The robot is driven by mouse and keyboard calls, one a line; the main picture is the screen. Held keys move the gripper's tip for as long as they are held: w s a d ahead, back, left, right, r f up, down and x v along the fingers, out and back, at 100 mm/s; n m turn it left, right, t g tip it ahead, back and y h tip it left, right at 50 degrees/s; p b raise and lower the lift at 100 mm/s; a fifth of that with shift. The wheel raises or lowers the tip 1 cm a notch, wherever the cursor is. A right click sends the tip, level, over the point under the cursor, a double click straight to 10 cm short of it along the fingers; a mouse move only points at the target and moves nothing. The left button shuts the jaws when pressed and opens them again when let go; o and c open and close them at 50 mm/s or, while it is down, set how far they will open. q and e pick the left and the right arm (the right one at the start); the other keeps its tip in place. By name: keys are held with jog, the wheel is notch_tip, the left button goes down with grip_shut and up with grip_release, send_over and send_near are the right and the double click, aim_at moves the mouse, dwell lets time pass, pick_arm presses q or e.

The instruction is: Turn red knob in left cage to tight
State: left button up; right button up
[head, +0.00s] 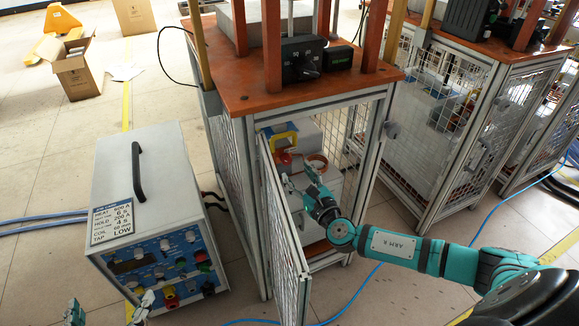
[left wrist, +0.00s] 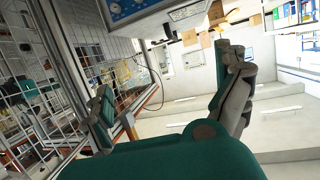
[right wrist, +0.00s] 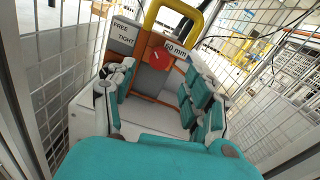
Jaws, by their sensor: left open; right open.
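The red knob (head: 284,159) is inside the left cage (head: 262,122), below a yellow handle (head: 280,137). In the right wrist view the red knob (right wrist: 164,57) has a small white pointer mark, with a FREE / TIGHT label (right wrist: 124,34) to its left and a "60 mm" label at its right. My right gripper (head: 297,180) reaches through the open cage doorway. In its wrist view the right gripper (right wrist: 160,92) is open, with the knob ahead between its fingers, apparently not touched. My left gripper (head: 108,312) is open and empty at the bottom left.
The mesh door (head: 284,225) stands open, left of my right arm. A grey-white power unit (head: 143,180) with knobs stands left of the cage. Another cage (head: 440,130) is at the right. A blue cable (head: 350,300) lies on the floor.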

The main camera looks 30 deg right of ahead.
aim_at(288, 162)
jog(key=w, duration=0.4)
jog(key=shift+w+b, duration=0.25)
jog(key=shift+b, duration=0.15)
jog(key=shift+w, duration=0.55)
grip_shut()
pick_arm(q)
jog(key=r+t, duration=0.1)
jog(key=w+r+t, duration=0.1)
jog(key=r, duration=0.1)
jog(key=d+r+t+h, duration=0.1)
jog(key=r, duration=0.1)
jog(key=shift+w+t, duration=0.2)
jog(key=shift+t, duration=0.1)
jog(key=shift+r, duration=0.1)
